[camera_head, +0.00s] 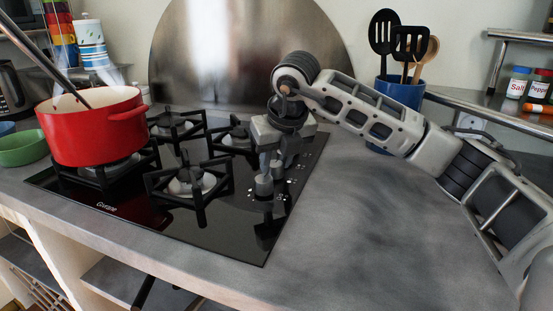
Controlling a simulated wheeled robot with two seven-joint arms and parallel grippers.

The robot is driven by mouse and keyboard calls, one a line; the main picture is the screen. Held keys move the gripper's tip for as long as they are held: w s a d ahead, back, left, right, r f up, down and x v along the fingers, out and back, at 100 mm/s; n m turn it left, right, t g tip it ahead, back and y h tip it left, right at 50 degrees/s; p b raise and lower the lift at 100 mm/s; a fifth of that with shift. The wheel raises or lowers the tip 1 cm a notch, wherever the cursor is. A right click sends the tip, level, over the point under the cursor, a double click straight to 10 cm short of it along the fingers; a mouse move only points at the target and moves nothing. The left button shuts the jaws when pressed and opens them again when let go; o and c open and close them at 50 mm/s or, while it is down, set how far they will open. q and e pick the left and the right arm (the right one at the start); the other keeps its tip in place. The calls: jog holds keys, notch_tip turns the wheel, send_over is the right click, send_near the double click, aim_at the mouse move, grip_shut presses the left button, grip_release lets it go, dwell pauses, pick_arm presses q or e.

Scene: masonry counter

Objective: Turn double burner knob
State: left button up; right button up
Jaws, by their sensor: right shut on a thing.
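The black glass cooktop (215,222) lies on the counter, with its burner knobs along the right side. My right gripper (272,168) reaches down over that side from the right, with its fingers pointing at the cooktop. It is shut on a silver burner knob (263,186). The fingers and wrist partly hide the knobs, so I cannot tell the knob's turn angle or see every knob clearly. My left gripper is not in view.
A red pot (95,130) with a long-handled utensil sits on the left burner. Black grates (190,183) stand left of my right gripper. A green bowl (22,149) is at far left. A blue utensil holder (400,92) stands behind my right arm. The right counter is clear.

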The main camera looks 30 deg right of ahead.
dwell(0.3)
jog(key=o, duration=1)
jog(key=p+v, duration=0.1)
jog(key=v, duration=1.5)
